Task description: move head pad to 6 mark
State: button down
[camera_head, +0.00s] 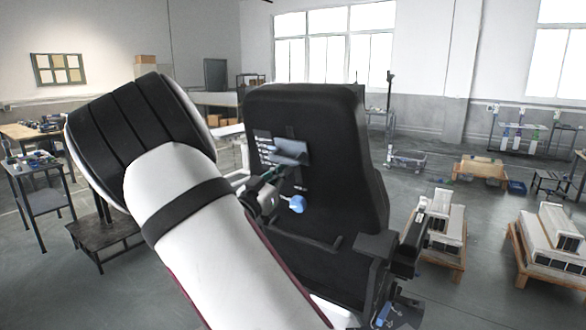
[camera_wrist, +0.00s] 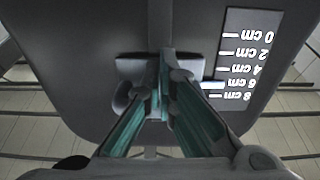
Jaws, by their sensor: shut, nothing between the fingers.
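A tall black chair-like back (camera_head: 330,120) stands in the middle of the head view; which part is the head pad I cannot tell. It carries a scale panel (camera_head: 266,150), a grey-blue plate (camera_head: 290,151) and a blue knob (camera_head: 297,203). In the wrist view the scale (camera_wrist: 245,60) reads upside down, 0 to 8 cm. My gripper (camera_head: 268,190) is close to the back. Its shut fingertips (camera_wrist: 167,58) are in front of a grey bracket (camera_wrist: 132,70); contact is unclear.
My white and black arm covers much of the left of the head view. A workbench (camera_head: 42,200) stands at far left. White stacked blocks on wooden pallets (camera_head: 550,275) stand at right. Open grey floor lies between the back and the right-hand items.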

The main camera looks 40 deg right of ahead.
jog(key=shift+f, duration=0.15)
jog(key=shift+w+d+f, duration=0.1)
jog(key=shift+d+f, duration=0.15)
jog(key=shift+f, duration=0.4)
jog(key=shift+a, duration=0.1)
jog(key=v, duration=0.8)
jog(key=shift+a+p, duration=0.35)
jog(key=shift+p, duration=0.1)
jog(key=shift+f, duration=0.1)
dwell(0.3)
dwell(0.8)
